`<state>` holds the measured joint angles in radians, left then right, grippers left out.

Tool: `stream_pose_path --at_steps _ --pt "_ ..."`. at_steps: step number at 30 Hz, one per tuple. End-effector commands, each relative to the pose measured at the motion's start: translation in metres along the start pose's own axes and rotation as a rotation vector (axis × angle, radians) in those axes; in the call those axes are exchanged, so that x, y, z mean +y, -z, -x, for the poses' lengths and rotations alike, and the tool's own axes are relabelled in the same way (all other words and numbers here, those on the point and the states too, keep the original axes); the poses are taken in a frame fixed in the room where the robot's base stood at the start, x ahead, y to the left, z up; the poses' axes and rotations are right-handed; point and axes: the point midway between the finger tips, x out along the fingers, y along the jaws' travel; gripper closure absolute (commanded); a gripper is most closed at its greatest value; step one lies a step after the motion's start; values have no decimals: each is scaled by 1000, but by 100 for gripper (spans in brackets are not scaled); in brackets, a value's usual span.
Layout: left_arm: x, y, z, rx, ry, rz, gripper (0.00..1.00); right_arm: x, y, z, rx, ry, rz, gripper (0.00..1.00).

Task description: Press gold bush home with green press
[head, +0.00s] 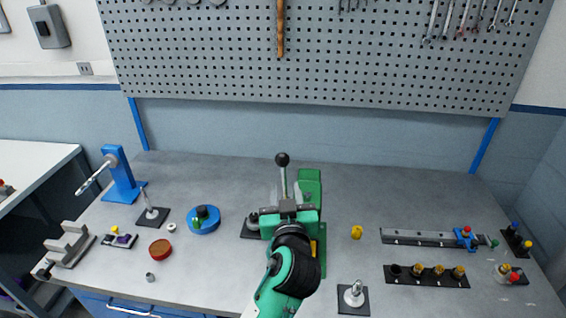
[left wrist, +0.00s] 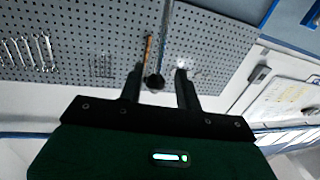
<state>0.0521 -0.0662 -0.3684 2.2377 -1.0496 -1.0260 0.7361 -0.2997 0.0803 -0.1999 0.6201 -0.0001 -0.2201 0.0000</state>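The green press (head: 309,189) stands mid-bench, its front largely hidden by my left arm. Its lever rises upright to a black knob (head: 282,159). My left gripper (head: 287,198) is in front of the press, below the knob in the picture. In the left wrist view its two fingers (left wrist: 159,74) are apart, with the black knob (left wrist: 153,82) showing in the gap and space on both sides. A small gold piece (head: 356,232) stands right of the press. A yellow patch shows at the press's lower front; I cannot tell whether it is a bush. My right gripper is out of view.
A black rack (head: 425,281) with several gold-topped pieces and a grey rail (head: 420,238) lie to the right. A post on a black plate (head: 353,300) stands front right. A blue round fixture (head: 204,222) and a blue stand (head: 122,178) are left.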

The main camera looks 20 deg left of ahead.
Motion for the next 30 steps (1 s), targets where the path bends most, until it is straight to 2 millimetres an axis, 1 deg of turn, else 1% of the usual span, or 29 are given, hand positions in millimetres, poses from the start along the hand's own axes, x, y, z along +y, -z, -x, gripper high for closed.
stream_pose_path --at_steps 1,6,9,13,18,27,28,30 --pt "0 7 -12 2 1 -8 66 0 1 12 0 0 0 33" --pt "-1 6 -50 1 2 -7 66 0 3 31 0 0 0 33" --pt "0 5 -68 -1 1 -7 66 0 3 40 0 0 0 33" --pt "0 3 -86 -1 0 -6 66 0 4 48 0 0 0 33" --pt "0 1 -99 -2 0 -3 66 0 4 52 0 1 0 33" --pt "0 -1 -101 -3 0 -2 66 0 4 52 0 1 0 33" --pt "0 -1 -101 -3 0 -2 68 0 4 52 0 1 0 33" --pt "0 -1 -101 -3 0 -2 81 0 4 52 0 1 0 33"
